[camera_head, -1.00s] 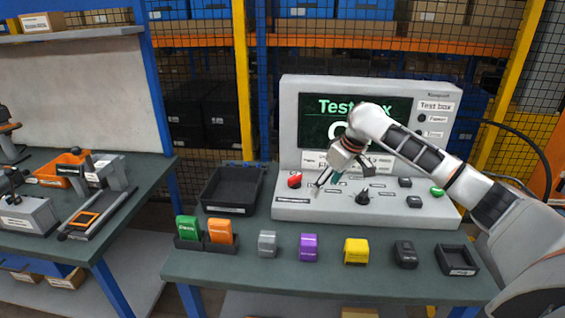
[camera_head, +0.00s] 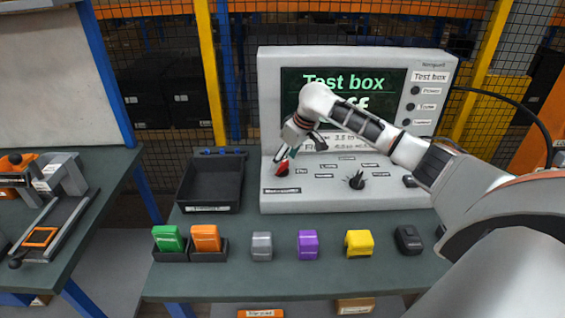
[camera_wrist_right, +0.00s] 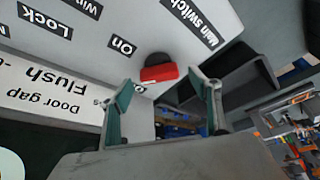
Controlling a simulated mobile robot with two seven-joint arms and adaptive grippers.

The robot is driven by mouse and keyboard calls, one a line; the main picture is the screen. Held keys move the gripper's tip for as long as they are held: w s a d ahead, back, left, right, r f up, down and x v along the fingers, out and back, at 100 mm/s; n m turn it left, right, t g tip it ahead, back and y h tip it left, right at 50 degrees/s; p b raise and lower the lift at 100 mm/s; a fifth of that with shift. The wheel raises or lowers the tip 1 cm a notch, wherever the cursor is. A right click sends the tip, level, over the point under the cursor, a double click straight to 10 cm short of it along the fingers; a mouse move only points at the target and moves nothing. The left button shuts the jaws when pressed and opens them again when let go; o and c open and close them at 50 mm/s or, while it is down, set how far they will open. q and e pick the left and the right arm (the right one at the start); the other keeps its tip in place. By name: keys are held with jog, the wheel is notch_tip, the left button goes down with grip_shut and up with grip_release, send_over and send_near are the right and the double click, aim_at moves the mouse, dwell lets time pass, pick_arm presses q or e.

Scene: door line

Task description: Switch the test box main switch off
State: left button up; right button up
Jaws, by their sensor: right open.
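The test box (camera_head: 350,190) is a pale console with a dark screen (camera_head: 300,88) showing green text. The screen reads "Test box" and, partly hidden by my right arm, a word ending in "ff". The red main switch (camera_head: 282,170) is at the left of its sloping panel. In the right wrist view the red switch (camera_wrist_right: 158,73) lies just beyond and between the open fingertips, near the labels "Main switch" and "On". My right gripper (camera_head: 285,158) is open and empty at the switch; I cannot tell whether it touches. My left gripper is not in view.
An empty black tray (camera_head: 211,208) stands left of the box. Green (camera_head: 168,238), orange (camera_head: 205,238), grey, purple, yellow and black blocks line the bench front. My right arm covers the right side.

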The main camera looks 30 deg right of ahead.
jog(key=shift+x, duration=1)
jog(key=c, duration=1.1)
jog(key=shift+w+n, duration=0.1)
jog(key=shift+n, duration=0.2)
jog(key=n, duration=0.1)
jog(key=n+y, duration=0.1)
jog(key=n, duration=0.1)
jog(key=shift+d+r+n+g+y, duration=0.1)
jog(key=shift+d+n+g+y, duration=0.05)
jog(key=shift+n+g+y, duration=0.15)
jog(key=shift+w+n+g+y, duration=0.1)
jog(key=shift+n+g+y, duration=0.45)
jog(key=shift+n, duration=1.25)
jog(key=o, duration=1.1)
